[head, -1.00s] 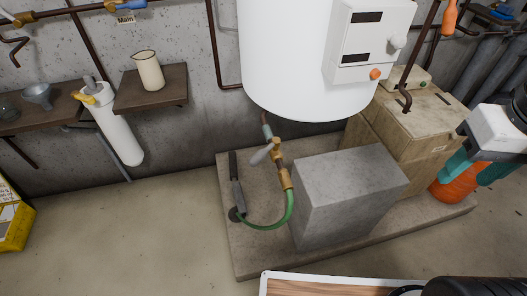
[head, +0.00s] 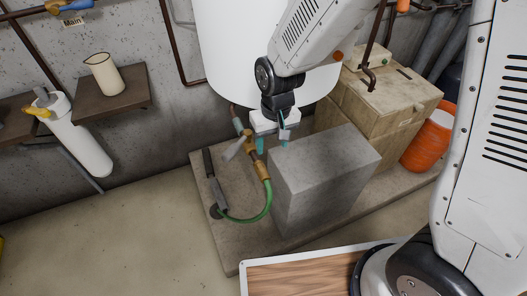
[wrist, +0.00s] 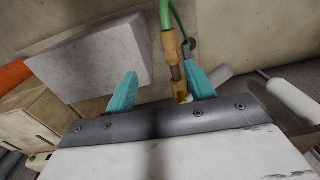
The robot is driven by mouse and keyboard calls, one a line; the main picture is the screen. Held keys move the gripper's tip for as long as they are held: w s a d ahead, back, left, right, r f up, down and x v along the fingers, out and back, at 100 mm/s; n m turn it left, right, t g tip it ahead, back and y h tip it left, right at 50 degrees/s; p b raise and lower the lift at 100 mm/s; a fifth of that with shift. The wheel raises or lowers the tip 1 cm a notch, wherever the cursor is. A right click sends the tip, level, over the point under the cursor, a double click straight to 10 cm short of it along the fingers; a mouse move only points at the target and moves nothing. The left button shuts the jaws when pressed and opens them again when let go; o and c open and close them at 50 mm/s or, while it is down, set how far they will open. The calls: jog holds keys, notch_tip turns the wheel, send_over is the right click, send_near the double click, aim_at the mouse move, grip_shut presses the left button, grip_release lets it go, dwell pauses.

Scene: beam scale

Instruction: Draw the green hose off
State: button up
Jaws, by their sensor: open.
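The green hose (head: 258,214) hangs in a curve from a brass fitting (head: 262,172) below the white tank. A brass valve with a grey lever (head: 235,149) sits above the fitting. My gripper (head: 272,143) is open and empty, just above and right of the valve and fitting. In the wrist view the brass fitting (wrist: 171,43) and the hose (wrist: 166,12) lie beyond and between the teal fingers (wrist: 163,71), nearer the right one. I see no contact.
A grey concrete block (head: 320,180) stands close right of the hose. The white tank (head: 240,60) is above. A wooden box (head: 390,100) and orange container (head: 428,138) are at right. The floor at left is clear.

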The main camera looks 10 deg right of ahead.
send_over(263, 171)
notch_tip(263, 171, down, 4)
jog(key=shift+d+f, duration=0.1)
jog(key=shift+f, duration=0.15)
notch_tip(263, 171, down, 8)
jog(key=shift+r, duration=0.2)
jog(key=c, duration=1.1)
jog(key=shift+c, duration=0.3)
jog(key=s+d, duration=0.1)
jog(key=s, duration=0.5)
jog(key=shift+d, duration=0.3)
jog(key=shift+r, duration=0.1)
notch_tip(263, 171, up, 8)
dwell(1.2)
